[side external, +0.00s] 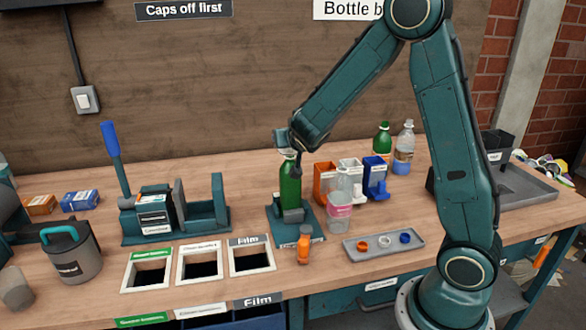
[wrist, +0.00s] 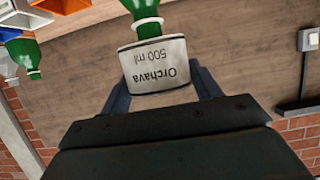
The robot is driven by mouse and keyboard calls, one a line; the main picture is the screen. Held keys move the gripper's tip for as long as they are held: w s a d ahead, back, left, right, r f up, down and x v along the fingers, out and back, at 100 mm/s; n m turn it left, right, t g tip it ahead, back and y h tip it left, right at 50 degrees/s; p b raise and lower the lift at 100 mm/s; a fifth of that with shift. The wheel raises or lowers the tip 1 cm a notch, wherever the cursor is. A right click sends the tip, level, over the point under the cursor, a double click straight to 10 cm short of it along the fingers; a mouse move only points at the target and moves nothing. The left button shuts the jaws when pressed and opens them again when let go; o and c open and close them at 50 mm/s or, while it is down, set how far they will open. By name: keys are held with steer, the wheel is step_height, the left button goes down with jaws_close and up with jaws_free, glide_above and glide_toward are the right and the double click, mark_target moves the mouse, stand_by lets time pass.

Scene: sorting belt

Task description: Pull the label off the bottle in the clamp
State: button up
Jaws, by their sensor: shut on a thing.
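A green bottle (side external: 290,185) stands upright in the teal clamp (side external: 293,232) on the bench, with no cap visible. My gripper (side external: 290,141) is right at the bottle's top. In the wrist view, which is upside down, my gripper (wrist: 162,88) is shut on a white label (wrist: 155,62) reading "Orchava 500 ml". The label is at the green neck (wrist: 146,26), and the bottle's body below shows bare green in the side view. I cannot tell whether the neck tip is still inside the label.
An opening marked Film (side external: 251,258) is left of the clamp, beside two more openings. Orange, white and blue bins (side external: 326,182) stand close right of the bottle.

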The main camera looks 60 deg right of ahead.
steer(key=shift+r, duration=1.3)
steer(key=shift+r, duration=0.15)
steer(key=shift+r, duration=0.85)
